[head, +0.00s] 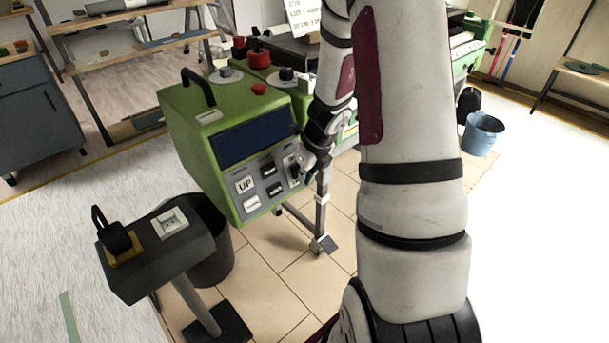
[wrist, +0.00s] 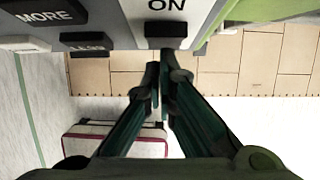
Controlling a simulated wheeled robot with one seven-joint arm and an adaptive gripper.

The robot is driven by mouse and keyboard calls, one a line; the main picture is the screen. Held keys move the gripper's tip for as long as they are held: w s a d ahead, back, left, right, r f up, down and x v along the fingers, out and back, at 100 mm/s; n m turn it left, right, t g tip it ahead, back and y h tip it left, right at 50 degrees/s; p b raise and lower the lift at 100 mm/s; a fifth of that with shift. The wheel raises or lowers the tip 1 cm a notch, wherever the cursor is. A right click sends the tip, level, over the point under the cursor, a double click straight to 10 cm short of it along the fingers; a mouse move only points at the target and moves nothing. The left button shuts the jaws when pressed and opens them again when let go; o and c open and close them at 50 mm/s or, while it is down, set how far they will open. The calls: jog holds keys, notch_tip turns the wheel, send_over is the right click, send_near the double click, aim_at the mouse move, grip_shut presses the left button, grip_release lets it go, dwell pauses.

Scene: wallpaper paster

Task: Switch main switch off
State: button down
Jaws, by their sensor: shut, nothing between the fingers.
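The green machine box (head: 183,115) carries a grey control panel (wrist: 133,9) on its front. A black switch (wrist: 166,29) sits on this panel beside the label ON in the wrist view; it also shows at the panel's right side in the head view (head: 294,172). My gripper (wrist: 159,68) is shut and empty, its fingertips close to the switch and just below it in the wrist picture. I cannot tell whether they touch. In the head view my gripper (head: 308,160) is small beside the panel's right edge, and my arm hides part of the machine.
Panel buttons include UP (head: 245,184) and MORE (wrist: 45,17). A grey pedestal (head: 160,265) with a black handle on a yellow base (head: 122,252) and a white plate stands front left, before a dark bin (head: 215,260). A blue bucket (head: 482,133) stands at right on open floor.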

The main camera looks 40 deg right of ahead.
jog(key=shift+r, duration=0.15)
jog(key=shift+r+p, duration=0.7)
jog(key=shift+p, duration=0.2)
